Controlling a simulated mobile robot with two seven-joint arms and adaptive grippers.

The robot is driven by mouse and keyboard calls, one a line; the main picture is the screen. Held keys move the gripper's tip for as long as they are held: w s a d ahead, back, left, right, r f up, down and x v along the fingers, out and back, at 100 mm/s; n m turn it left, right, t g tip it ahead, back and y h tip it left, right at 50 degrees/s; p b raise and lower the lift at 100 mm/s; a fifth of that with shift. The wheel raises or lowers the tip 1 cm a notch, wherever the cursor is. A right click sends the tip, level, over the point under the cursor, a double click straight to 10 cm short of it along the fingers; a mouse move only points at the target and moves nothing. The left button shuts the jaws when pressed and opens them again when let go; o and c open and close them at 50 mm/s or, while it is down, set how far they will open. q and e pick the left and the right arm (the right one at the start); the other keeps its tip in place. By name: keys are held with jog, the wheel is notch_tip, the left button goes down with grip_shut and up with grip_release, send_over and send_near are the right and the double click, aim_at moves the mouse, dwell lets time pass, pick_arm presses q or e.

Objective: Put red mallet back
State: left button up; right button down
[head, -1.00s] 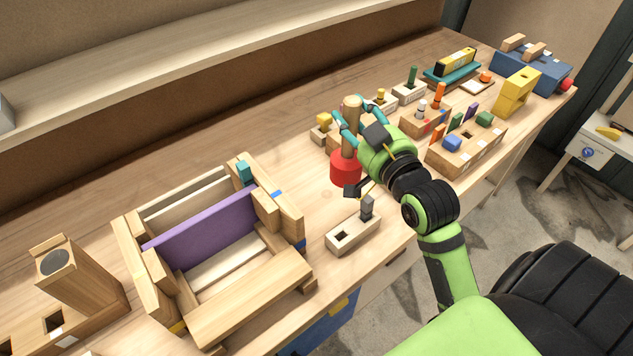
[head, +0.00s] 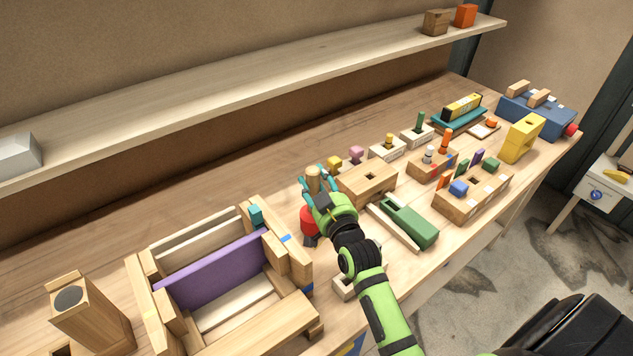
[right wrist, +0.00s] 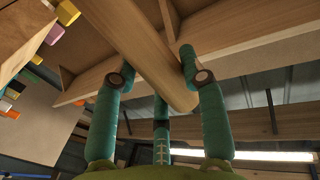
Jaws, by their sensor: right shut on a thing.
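The red mallet has a wooden handle (head: 313,180) pointing up and a red head (head: 308,218) below, close to the right side of the wooden frame with the purple board. My right gripper (head: 320,188) is shut on the handle; its teal fingers also show around the handle (right wrist: 150,50) in the right wrist view. Part of the head is hidden by the gripper, and I cannot tell whether it touches the bench. A wooden block with a hole (head: 381,177) stands to the right of the mallet. My left gripper is not in view.
The wooden frame (head: 218,318) with a purple board (head: 215,270) stands at left. A green tool (head: 412,222) lies right of my arm. Several small holders and a yellow block (head: 522,138) fill the right. A shelf (head: 230,110) runs above the back; bench behind the frame is clear.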

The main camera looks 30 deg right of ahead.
jog(key=shift+f, duration=0.45)
jog(key=c, duration=0.7)
grip_release()
jog(key=s+a+b, duration=0.1)
jog(key=s+b, duration=0.1)
jog(key=s, duration=1)
jog(key=shift+a, duration=0.2)
